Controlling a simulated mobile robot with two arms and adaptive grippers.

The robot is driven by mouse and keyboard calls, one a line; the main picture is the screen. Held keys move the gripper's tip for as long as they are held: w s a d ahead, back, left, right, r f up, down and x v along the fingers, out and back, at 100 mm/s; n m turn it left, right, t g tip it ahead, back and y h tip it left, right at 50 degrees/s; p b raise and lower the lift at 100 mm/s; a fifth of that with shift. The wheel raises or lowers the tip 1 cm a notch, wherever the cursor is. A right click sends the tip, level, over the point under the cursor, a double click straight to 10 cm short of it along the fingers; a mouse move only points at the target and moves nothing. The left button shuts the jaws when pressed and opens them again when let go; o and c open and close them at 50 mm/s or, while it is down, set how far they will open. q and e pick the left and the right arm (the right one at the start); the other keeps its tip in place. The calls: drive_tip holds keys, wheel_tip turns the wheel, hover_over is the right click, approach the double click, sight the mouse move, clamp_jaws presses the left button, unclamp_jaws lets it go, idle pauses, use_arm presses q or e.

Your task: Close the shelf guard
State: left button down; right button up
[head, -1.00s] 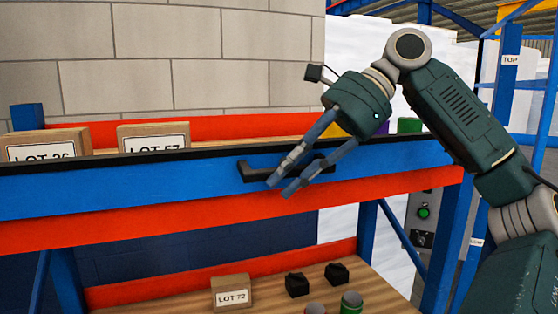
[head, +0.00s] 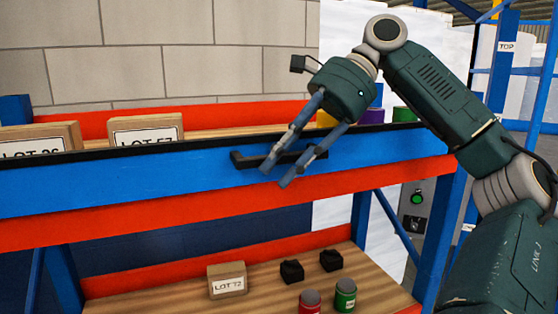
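The shelf guard is a long blue panel (head: 120,188) with a black top edge, across the front of the upper shelf. A black bar handle (head: 240,160) is fixed on its face right of the middle. My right gripper (head: 274,177) reaches down from the upper right with two blue-grey fingers spread apart. The fingers pass in front of the handle, with part of it showing between them. I cannot tell whether they touch it. My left gripper is not in view.
Boxes marked LOT (head: 145,130) and coloured cans (head: 404,114) stand behind the guard. The lower shelf holds a LOT 72 box (head: 227,280), two black items (head: 291,271) and two cans (head: 345,295). A blue post (head: 440,235) stands at the right end.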

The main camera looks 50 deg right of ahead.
sight(291, 153)
drive_tip(key=shift+d, duration=0.15)
drive_tip(key=shift+d+r, duration=0.15)
drive_tip(key=v, duration=0.7)
drive_tip(key=shift+s, duration=0.1)
idle(0.6)
